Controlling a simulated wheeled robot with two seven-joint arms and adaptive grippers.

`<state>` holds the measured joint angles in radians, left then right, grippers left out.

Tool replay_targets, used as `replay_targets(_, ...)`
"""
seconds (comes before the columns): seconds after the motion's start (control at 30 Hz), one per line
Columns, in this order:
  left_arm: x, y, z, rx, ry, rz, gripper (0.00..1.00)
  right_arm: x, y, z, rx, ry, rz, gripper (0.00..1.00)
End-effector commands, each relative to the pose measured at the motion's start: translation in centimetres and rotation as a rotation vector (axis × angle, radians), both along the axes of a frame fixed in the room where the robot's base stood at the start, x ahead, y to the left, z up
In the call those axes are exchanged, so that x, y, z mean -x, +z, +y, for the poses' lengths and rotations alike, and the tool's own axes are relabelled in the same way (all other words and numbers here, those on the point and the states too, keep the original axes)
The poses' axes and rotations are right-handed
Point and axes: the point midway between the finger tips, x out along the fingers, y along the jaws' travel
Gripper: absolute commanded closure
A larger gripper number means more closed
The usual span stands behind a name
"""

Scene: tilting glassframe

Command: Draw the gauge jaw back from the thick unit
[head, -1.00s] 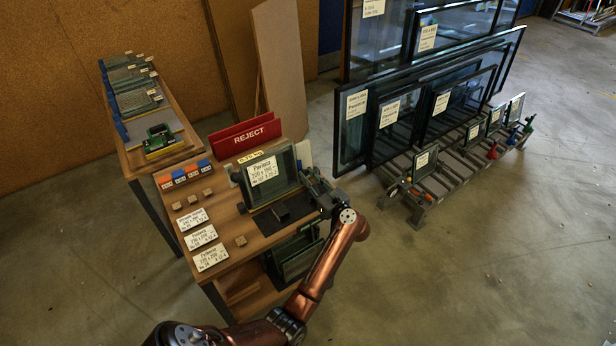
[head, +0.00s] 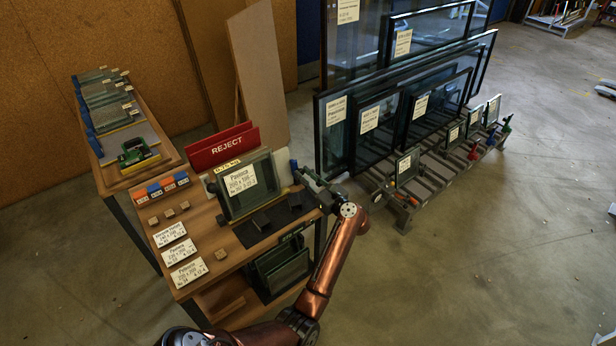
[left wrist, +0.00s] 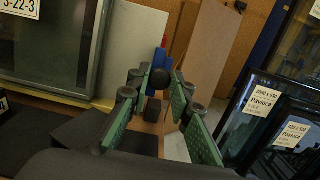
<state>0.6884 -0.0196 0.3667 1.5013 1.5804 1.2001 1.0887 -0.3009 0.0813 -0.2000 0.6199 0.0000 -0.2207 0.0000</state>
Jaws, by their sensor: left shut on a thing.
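The thick unit (head: 262,172) is a dark-framed glass pane with a white label, standing upright on the bench beside the red REJECT sign. It also shows at the upper left of the left wrist view (left wrist: 58,58). My left gripper (head: 308,182) is at the bench's right edge, to the right of the unit and apart from it. In the left wrist view its green-padded fingers (left wrist: 155,100) close around a dark part with a round black knob (left wrist: 159,79), seemingly the gauge jaw. The gripper hides most of the jaw in the head view. My right gripper is out of view.
The REJECT sign (head: 224,148) stands behind the unit. Small blocks and white label cards (head: 178,250) lie on the bench's left side. More panes (head: 280,268) sit on the shelf below. A rack of large framed panes (head: 400,110) stands to the right, with floor between.

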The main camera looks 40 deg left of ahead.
Motion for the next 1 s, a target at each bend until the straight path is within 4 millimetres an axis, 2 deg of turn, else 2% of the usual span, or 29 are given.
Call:
replay_targets(0.1,-0.5,0.2,-0.4,-0.002,-0.015,-0.005,0.74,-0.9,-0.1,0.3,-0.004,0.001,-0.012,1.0)
replay_targets(0.27,-0.4,0.2,-0.3,-0.002,-0.013,-0.004,0.64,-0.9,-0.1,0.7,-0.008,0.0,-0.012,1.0)
replay_targets(0.47,-0.3,0.2,-0.2,-0.002,-0.009,-0.003,0.63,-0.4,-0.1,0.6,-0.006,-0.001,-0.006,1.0)
replay_targets(0.53,-0.3,0.2,-0.2,-0.001,-0.009,-0.002,0.63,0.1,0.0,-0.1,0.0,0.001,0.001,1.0)
replay_targets(0.63,-0.2,0.1,-0.8,-0.001,-0.009,-0.002,0.63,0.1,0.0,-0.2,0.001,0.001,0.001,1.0)
replay_targets(0.77,0.2,0.0,-2.6,0.001,-0.01,-0.002,0.63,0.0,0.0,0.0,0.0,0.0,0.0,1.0)
replay_targets(1.0,1.4,0.1,-7.6,0.002,-0.012,-0.003,0.63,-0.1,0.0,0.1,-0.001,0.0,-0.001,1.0)
